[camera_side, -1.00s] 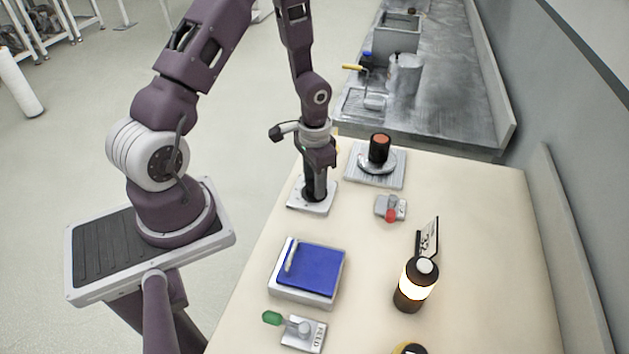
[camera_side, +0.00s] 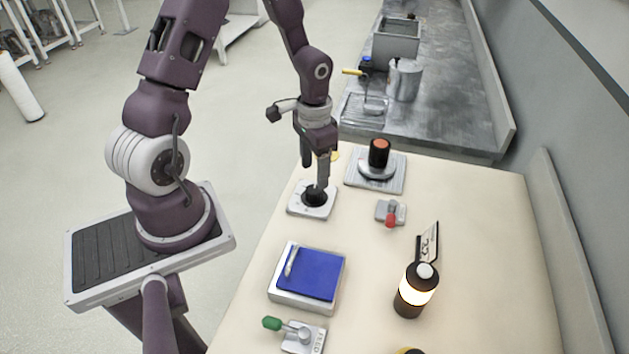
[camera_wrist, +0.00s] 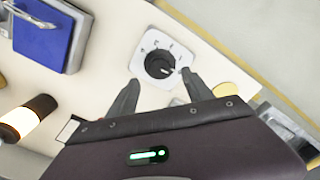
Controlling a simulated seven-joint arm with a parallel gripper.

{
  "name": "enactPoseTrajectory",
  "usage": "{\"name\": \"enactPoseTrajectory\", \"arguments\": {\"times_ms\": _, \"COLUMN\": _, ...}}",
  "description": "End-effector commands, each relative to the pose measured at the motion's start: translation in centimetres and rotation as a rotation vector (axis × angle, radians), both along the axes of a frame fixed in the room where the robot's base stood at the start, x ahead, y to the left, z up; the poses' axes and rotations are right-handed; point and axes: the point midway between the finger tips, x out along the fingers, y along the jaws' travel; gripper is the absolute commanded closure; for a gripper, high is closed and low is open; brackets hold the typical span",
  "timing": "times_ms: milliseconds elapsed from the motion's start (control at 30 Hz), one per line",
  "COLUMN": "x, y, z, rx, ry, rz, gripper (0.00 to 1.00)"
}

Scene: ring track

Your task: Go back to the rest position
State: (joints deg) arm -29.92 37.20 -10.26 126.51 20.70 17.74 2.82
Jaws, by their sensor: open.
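My gripper (camera_side: 315,175) is open and empty, pointing down just above a white plate (camera_side: 296,208) with a black knob (camera_side: 313,198). In the wrist view my gripper (camera_wrist: 157,90) has its two fingers spread wide, with the black knob (camera_wrist: 159,65) seen beyond and between them. The knob sits on its square white plate (camera_wrist: 143,42), which has small dark marks around the dial. In the side view one finger partly overlaps the knob, and I cannot tell the exact gap.
A blue-topped box (camera_side: 312,275), a green-handled lever (camera_side: 300,336), a red-tipped lever (camera_side: 390,211), a lit black cylinder (camera_side: 416,292) and a black cylinder on a grey plate (camera_side: 378,155) stand on the cream table (camera_side: 480,230). A metal bench (camera_side: 455,110) lies behind.

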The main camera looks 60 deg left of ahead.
Motion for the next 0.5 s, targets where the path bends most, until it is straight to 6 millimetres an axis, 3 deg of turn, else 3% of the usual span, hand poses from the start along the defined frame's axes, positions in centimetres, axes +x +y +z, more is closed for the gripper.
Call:
{"name": "enactPoseTrajectory", "arguments": {"times_ms": 100, "x": 0.0, "y": 0.0, "z": 1.1, "rx": 0.0, "ry": -0.001, "rz": 0.0, "gripper": 0.41}}
{"name": "enactPoseTrajectory", "arguments": {"times_ms": 400, "x": 0.0, "y": -0.1, "z": 1.5, "rx": 0.005, "ry": -0.003, "rz": -0.001, "gripper": 0.41}}
{"name": "enactPoseTrajectory", "arguments": {"times_ms": 467, "x": 0.1, "y": -0.3, "z": 2.9, "rx": 0.026, "ry": -0.018, "rz": -0.004, "gripper": 0.41}}
{"name": "enactPoseTrajectory", "arguments": {"times_ms": 500, "x": 0.1, "y": -0.6, "z": 4.7, "rx": 0.049, "ry": -0.037, "rz": -0.005, "gripper": 0.41}}
